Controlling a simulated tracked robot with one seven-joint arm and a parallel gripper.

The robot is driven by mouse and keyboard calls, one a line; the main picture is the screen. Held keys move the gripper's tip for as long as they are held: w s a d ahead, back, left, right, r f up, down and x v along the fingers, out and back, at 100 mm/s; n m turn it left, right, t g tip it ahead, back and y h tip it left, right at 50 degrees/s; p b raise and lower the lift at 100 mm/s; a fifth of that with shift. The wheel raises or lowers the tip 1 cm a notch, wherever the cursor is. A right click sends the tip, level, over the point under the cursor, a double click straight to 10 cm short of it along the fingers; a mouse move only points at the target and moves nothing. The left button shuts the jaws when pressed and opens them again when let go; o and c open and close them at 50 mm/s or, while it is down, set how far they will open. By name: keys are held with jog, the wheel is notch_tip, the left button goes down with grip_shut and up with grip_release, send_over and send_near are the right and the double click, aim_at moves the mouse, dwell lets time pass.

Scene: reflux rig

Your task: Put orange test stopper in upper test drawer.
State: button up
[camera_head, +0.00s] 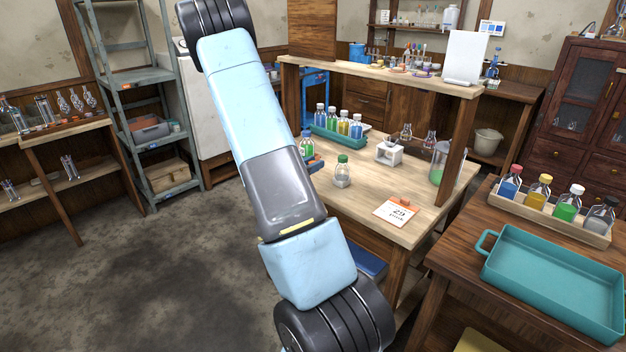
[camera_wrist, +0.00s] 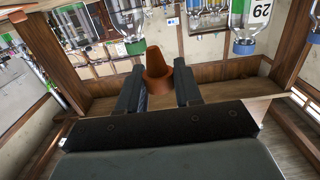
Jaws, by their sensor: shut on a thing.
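The orange stopper (camera_wrist: 158,66), a tapered orange-brown piece with a wider base, is between the two dark fingers of my gripper (camera_wrist: 158,76) in the wrist view. The fingers are shut on it, and its narrower end points up in the picture. In the head view my arm crosses the middle, and neither the gripper nor the stopper can be made out. I cannot tell which drawer is the upper test drawer. Wooden drawer fronts (camera_head: 371,92) show behind the workbench in the head view.
The workbench (camera_head: 365,189) holds bottles, a white block (camera_head: 389,153) and a calendar card (camera_head: 396,211). In the wrist view a green-capped bottle (camera_wrist: 131,30) shows close beyond the fingers. A teal tray (camera_head: 553,278) lies on the right table. Open floor (camera_head: 150,270) lies left.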

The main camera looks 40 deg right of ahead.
jog(key=d+f, duration=0.1)
jog(key=w+d+f, duration=0.1)
jog(key=f, duration=0.1)
jog(key=w+d+f, duration=0.1)
jog(key=shift+f, duration=0.25)
jog(key=shift+w+f, duration=0.1)
jog(key=shift+f, duration=1.45)
jog(key=o, duration=1)
